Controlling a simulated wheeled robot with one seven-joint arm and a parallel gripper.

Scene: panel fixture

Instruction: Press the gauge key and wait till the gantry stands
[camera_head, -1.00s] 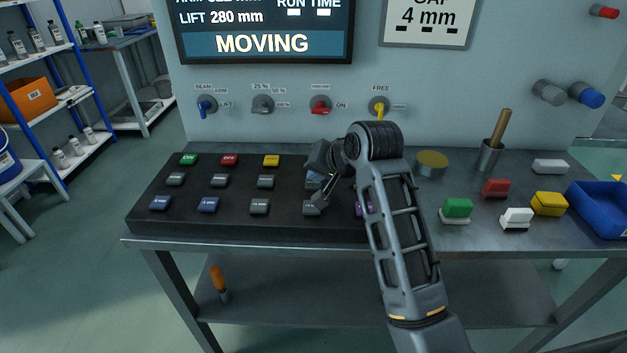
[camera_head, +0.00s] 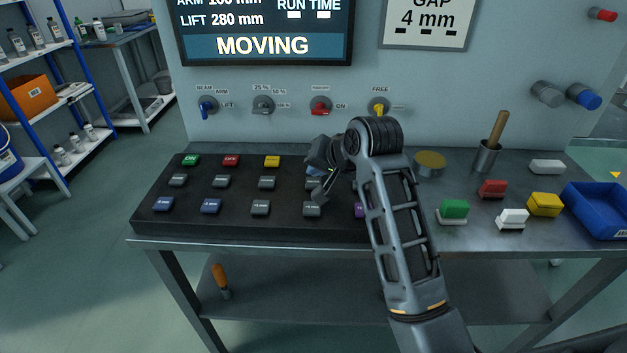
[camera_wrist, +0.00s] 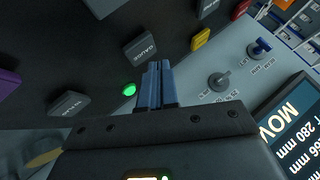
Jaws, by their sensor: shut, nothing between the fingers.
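The gauge key (camera_wrist: 138,47) is a grey key on the dark key panel (camera_head: 150,222), with its label upside down in the wrist view. In the head view my gripper (camera_head: 319,190) is over the panel's right part, and my arm hides some keys there. The wall display (camera_head: 265,45) reads MOVING and LIFT 280 mm; its top line is cut off.
Several knobs (camera_head: 321,106) line the wall behind the panel. To the right stand a metal cup (camera_head: 486,158) with a wooden handle, loose coloured blocks (camera_head: 453,209) and a blue tray (camera_head: 600,212). A sign (camera_head: 428,22) reads GAP 4 mm.

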